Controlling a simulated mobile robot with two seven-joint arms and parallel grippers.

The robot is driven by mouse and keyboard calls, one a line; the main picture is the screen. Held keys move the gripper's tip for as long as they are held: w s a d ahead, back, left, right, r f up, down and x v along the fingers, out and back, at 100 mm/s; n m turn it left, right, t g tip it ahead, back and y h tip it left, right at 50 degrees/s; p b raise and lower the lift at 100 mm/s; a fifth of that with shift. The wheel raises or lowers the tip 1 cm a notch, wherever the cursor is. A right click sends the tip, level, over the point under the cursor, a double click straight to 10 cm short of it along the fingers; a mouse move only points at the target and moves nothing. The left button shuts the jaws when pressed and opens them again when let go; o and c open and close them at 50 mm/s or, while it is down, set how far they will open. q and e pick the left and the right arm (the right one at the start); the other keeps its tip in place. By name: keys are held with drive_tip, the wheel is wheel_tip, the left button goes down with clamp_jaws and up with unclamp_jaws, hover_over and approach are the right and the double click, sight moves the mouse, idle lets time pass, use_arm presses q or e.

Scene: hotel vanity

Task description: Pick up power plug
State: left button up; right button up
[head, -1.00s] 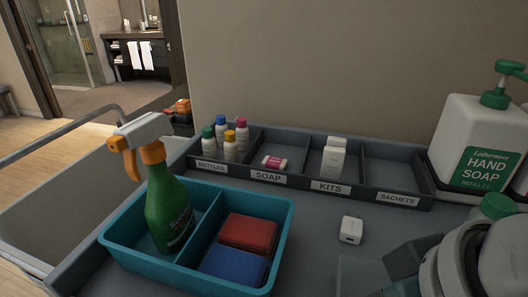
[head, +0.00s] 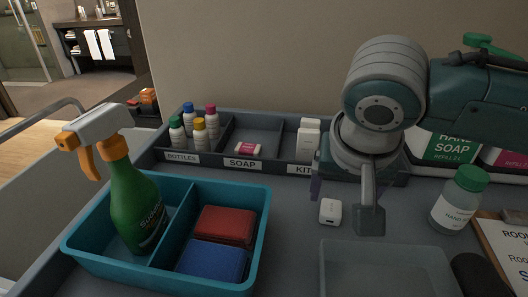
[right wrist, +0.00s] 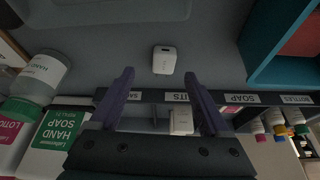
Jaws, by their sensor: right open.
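The power plug (head: 330,212) is a small white block lying on the grey counter in front of the sorting tray. It also shows in the right wrist view (right wrist: 164,59), beyond the fingertips and roughly centred between them. My right gripper (head: 342,203) is open and empty, with its fingers close to the plug in the head view. In the right wrist view its two purple fingers (right wrist: 160,82) are spread apart, and the plug is not between them. Whether a finger touches the plug cannot be told from the head view. My left gripper is not in view.
A sorting tray (head: 241,162) holds small bottles, soap and kit boxes behind the plug. A teal caddy (head: 262,225) with a green spray bottle (head: 134,208) and sponges stands left. A clear tray (head: 385,245) lies in front, and a green-capped bottle (head: 456,203) stands right.

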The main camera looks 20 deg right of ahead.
sight(332, 209)
drive_tip(key=shift+b+x, duration=0.45)
drive_tip(key=shift+x, duration=2.25)
drive_tip(key=shift+w+a, duration=0.15)
drive_tip(key=shift+a, duration=0.05)
clamp_jaws()
